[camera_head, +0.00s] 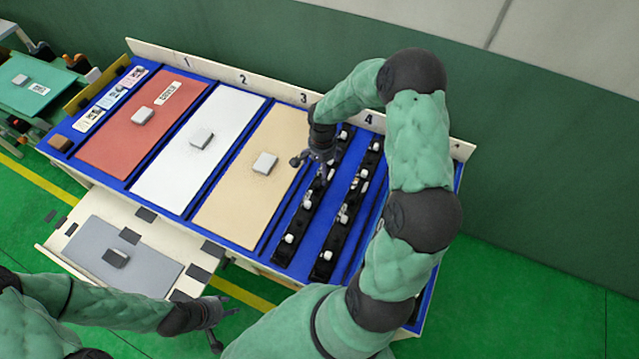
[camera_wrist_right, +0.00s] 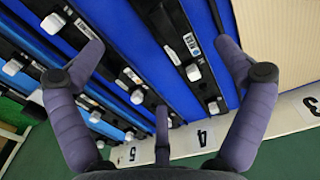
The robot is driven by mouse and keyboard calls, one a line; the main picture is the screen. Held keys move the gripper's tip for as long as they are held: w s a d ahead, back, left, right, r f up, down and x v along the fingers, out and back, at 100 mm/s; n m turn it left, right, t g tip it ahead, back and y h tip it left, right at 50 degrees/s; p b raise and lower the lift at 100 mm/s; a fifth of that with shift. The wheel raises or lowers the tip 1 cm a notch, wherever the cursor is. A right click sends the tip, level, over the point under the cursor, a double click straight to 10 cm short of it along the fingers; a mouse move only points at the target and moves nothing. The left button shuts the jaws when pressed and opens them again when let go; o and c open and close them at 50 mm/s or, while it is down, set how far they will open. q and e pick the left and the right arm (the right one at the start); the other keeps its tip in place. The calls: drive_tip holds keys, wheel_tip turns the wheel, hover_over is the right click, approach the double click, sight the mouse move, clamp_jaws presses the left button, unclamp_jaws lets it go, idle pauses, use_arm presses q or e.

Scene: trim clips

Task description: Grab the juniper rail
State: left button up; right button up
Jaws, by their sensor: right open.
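Black rails with white clips lie on the blue board; I cannot tell which is the juniper one. In the head view, one rail (camera_head: 305,215) lies beside the beige panel and another (camera_head: 338,225) lies to its right. The right wrist view shows the rail nearest the panel (camera_wrist_right: 175,32), with white labels, and the second rail (camera_wrist_right: 112,65). My right gripper (camera_head: 312,160) is above the far part of the first rail.
Red (camera_head: 105,150), white (camera_head: 165,185) and beige (camera_head: 225,215) panels, each with a small grey block, fill the board's left side. A numbered white strip (camera_head: 270,85) edges the back. A pale tray table (camera_head: 60,240) holds a grey panel (camera_head: 95,250) in front.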

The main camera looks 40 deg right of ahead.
hover_over(319, 184)
drive_tip(key=d, duration=0.1)
wheel_tip(319, 184, down, 4)
drive_tip(key=shift+s+f, duration=0.1)
drive_tip(key=shift+f, duration=0.15)
drive_tip(key=shift+d+f+b, duration=0.15)
drive_tip(key=shift+f+b, duration=0.2)
drive_tip(key=shift+f, duration=1.15)
drive_tip(key=shift+d+f+b, duration=0.1)
drive_tip(key=shift+f+b, duration=0.2)
drive_tip(key=shift+f, duration=1.2)
